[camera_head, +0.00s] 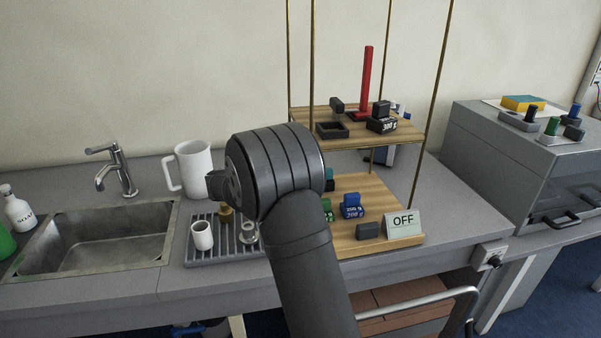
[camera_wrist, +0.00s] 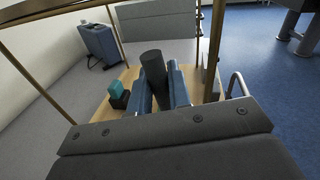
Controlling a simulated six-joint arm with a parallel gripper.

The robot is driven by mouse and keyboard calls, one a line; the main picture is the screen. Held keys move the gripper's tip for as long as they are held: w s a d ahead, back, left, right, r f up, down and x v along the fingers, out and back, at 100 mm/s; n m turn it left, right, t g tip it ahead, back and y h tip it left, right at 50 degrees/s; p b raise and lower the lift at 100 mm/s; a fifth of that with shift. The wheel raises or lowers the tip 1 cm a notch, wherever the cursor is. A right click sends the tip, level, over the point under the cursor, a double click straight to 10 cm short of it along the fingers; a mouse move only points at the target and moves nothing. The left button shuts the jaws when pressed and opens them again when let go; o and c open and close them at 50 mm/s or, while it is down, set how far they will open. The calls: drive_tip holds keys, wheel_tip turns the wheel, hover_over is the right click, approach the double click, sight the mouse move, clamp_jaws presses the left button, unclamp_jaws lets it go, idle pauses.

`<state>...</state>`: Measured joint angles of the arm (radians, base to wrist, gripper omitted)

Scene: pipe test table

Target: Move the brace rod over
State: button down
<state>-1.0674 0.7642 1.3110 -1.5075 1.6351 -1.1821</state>
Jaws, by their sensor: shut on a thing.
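My gripper (camera_wrist: 157,78) is shut on a dark upright cylinder (camera_wrist: 153,62), which stands between its two blue-grey fingers in the wrist view. I cannot tell whether this cylinder is the brace rod. In the head view my wrist hides the fingers and the held thing, above the left part of the lower wooden shelf. Thin brass rods (camera_head: 312,60) rise at the corners of the shelf stand; one also shows at the right in the wrist view (camera_wrist: 215,45). A red upright rod (camera_head: 367,80) stands on the upper shelf (camera_head: 352,138).
On the lower shelf (camera_head: 375,185) are a blue weight (camera_head: 352,206), a grey block (camera_head: 368,230) and an OFF sign (camera_head: 403,222). A teal-topped block (camera_wrist: 117,90) lies left of my fingers. A white jug (camera_head: 193,166), a ribbed rack (camera_head: 205,254) and a sink (camera_head: 95,247) are left.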

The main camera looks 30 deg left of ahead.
drive_tip(key=w+a+f+n+g, duration=0.1)
drive_tip(key=w+a+f+n, duration=0.4)
drive_tip(key=w+a+n, duration=0.2)
drive_tip(key=shift+g, duration=0.4)
idle(0.4)
drive_tip(key=c, duration=1.6)
unclamp_jaws()
drive_tip(key=shift+c, duration=0.2)
drive_tip(key=v, duration=1.7)
drive_tip(key=shift+s, duration=0.2)
drive_tip(key=x, duration=1.7)
drive_tip(key=shift+w, duration=0.25)
